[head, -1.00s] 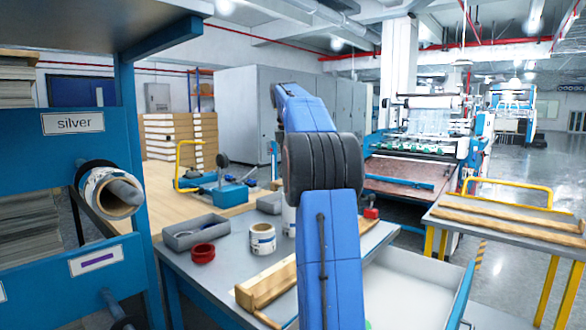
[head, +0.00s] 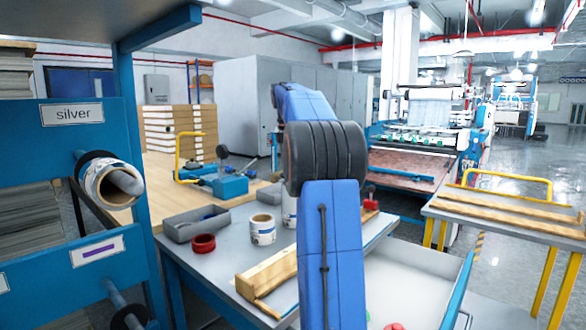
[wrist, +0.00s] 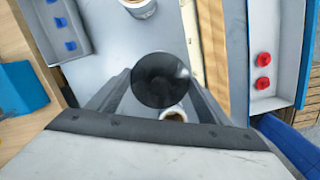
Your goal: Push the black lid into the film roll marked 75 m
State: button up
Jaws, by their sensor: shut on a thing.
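The black lid (wrist: 162,72), a round dark disc, is between the fingertips of my gripper (wrist: 160,82) in the wrist view. The gripper is shut on it. A film roll (wrist: 176,114) with a tan core shows partly below the lid, mostly hidden by it. Another white film roll (wrist: 140,6) is cut off at the top edge. In the head view a white film roll (head: 262,230) stands upright on the grey table, and a second roll (head: 290,210) is partly behind my arm. I cannot read which is marked 75 m. My gripper is hidden in the head view.
A grey bin (head: 192,226) and a red ring (head: 203,244) are left of the rolls. A wooden piece (head: 262,283) lies at the table's front. A white tray (wrist: 280,25) holds red pieces (wrist: 263,72). The blue rack (head: 100,200) stands close on the left.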

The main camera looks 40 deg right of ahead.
jog(key=shift+f, duration=1.05)
jog(key=shift+f, duration=0.4)
jog(key=o, duration=1.1)
jog(key=shift+r, duration=0.1)
jog(key=r, duration=0.4)
jog(key=a+r, duration=0.1)
jog(key=r, duration=0.6)
jog(key=shift+w+a+r, duration=0.2)
jog(key=shift+w+r, duration=0.05)
jog(key=shift+r, duration=0.15)
